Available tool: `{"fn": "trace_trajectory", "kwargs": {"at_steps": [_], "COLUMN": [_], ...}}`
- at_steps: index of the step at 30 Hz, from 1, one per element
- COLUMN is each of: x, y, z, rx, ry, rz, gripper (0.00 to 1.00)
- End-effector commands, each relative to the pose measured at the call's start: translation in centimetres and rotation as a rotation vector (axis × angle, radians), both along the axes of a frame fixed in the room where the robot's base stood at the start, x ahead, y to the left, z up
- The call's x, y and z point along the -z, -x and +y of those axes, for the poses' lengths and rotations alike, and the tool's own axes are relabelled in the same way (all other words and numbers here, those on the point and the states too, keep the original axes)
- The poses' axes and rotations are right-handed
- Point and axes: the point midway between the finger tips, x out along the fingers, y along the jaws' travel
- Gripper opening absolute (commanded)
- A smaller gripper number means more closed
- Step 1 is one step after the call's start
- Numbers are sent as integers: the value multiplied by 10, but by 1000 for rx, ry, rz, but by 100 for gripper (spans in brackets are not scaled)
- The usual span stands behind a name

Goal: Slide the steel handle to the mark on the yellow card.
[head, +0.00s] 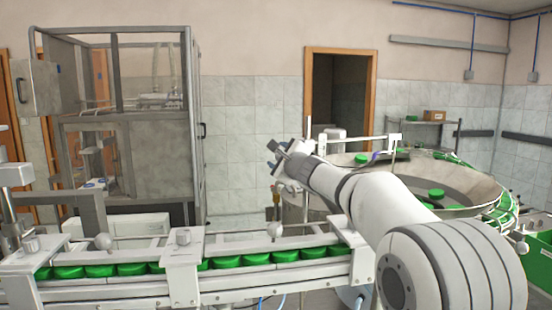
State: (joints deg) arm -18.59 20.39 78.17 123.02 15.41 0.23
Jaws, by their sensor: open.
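My gripper (274,156) is in the middle of the head view, at the end of my white arm, raised above the conveyor rail. It is small and seen from behind; it is open, and I see nothing held in it. I cannot make out the yellow card. I cannot pick out the steel handle for certain either. Two pale round knobs show along the conveyor, one at the left (103,242) and one below my gripper (275,230). My arm covers part of the right side.
A conveyor (225,283) with several green caps (256,259) runs across the front. A round feeder bowl (470,185) stands behind my arm at the right. A framed glass cabinet (160,160) stands at the left. A green crate (537,262) is at the right edge.

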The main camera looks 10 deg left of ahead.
Motion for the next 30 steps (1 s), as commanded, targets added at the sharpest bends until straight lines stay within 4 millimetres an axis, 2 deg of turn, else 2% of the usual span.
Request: {"fn": "trace_trajectory", "kwargs": {"at_steps": [6, 12, 25, 28, 30], "x": [3, 1, 0, -9, -24], "y": [31, 51, 57, 57, 57], "z": [-19, -30, -33, -33, -33], "rx": [2, 0, -1, -1, -1], "ry": [0, 1, 1, 1, 1], "rz": [-3, -2, 0, -1, -2], "gripper": [50, 50, 50, 50, 50]}}
